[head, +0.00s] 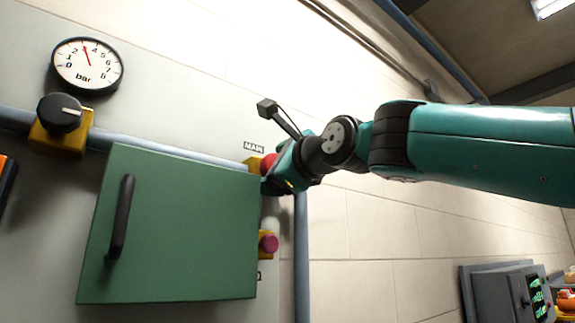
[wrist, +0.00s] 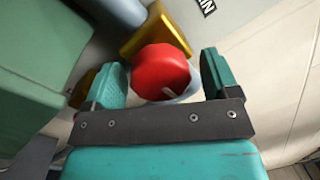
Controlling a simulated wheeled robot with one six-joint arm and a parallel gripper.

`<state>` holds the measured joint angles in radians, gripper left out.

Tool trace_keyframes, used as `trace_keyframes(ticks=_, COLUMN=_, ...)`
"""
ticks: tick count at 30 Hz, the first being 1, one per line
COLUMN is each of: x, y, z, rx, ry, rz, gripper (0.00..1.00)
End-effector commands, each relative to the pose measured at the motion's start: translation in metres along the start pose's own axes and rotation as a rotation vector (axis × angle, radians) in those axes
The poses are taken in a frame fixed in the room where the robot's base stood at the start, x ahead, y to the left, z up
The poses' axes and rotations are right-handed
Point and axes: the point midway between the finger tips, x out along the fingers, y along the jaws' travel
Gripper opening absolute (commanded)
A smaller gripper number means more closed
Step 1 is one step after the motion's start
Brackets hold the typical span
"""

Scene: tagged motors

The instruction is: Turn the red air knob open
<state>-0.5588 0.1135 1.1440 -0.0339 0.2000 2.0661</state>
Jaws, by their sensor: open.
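The red knob (wrist: 160,72) sits on a yellow valve body (wrist: 157,32) on the wall pipe, beside a label ending in "IN". A short pale mark shows near the knob's lower right edge. My gripper (wrist: 160,80) is open, with one teal finger on each side of the knob. The knob lies between the fingers, with a visible gap at the right one; I cannot tell whether the left one touches. In the head view my gripper (head: 273,183) partly hides the red knob (head: 268,162), under the "MAIN" label (head: 254,148).
A green cabinet door (head: 170,225) with a dark handle (head: 121,217) is close at left. A pinkish-red knob (head: 268,243) sits below my gripper. A black knob (head: 60,113) and a bar gauge (head: 87,65) are at upper left.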

Motion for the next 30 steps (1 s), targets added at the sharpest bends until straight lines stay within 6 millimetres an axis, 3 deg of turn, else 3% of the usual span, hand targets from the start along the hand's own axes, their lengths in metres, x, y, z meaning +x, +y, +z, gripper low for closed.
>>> trace_keyframes(ticks=5, x=-0.023, y=0.003, z=-0.002, rx=0.0, ry=-0.002, rz=-0.004, gripper=0.81)
trace_keyframes(ticks=15, x=-0.109, y=0.004, z=-0.002, rx=0.0, ry=-0.002, rz=-0.005, gripper=0.81)
trace_keyframes(ticks=21, x=-0.15, y=0.003, z=-0.002, rx=0.0, ry=0.0, rz=-0.004, gripper=0.81)
trace_keyframes(ticks=30, x=-0.173, y=0.0, z=0.0, rx=0.0, ry=0.0, rz=-0.001, gripper=0.81)
